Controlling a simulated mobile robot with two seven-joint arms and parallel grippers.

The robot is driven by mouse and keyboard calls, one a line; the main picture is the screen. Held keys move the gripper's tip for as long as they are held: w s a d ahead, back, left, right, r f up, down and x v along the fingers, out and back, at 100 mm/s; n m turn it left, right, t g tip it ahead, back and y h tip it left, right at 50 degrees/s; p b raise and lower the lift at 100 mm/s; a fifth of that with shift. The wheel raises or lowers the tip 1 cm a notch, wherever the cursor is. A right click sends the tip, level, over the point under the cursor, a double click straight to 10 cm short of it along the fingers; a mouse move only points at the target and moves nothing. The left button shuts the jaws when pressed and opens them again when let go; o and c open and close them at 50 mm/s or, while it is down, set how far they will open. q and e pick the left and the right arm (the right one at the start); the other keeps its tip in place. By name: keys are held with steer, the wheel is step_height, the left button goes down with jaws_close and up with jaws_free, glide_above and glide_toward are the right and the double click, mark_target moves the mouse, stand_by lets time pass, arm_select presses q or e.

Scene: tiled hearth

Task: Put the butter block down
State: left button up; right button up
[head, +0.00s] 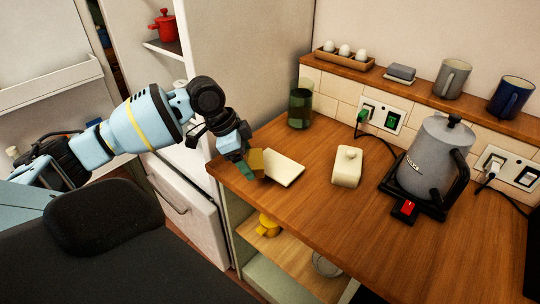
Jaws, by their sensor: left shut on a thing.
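My left gripper (247,169) reaches in from the left over the left end of the wooden counter. It is shut on the butter block (257,161), a small tan-yellow block partly hidden by the fingers. The block is beside the left edge of a flat cream dish (284,168) on the counter, and overlaps it slightly in the picture. I cannot tell whether the block touches the dish or counter. A cream lid with a knob (346,168) stands apart, to the right of the dish. My right gripper is not in view.
A green glass (299,109) stands behind the dish. A grey kettle (433,160) on a black base with a red switch is at the right. A ledge (425,97) behind holds eggs (345,50) and mugs (453,78). Bare counter lies in front of the lid.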

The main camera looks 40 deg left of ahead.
arm_select(q)
glide_above(274, 164)
steer(key=s+a, duration=0.1)
steer(key=shift+s+f, duration=0.15)
steer(key=shift+f, duration=0.2)
steer(key=shift+w+f, duration=0.2)
steer(key=shift+f, duration=1.55)
steer(key=shift+f, duration=0.15)
steer(key=o, duration=1)
steer(key=v, duration=1.2)
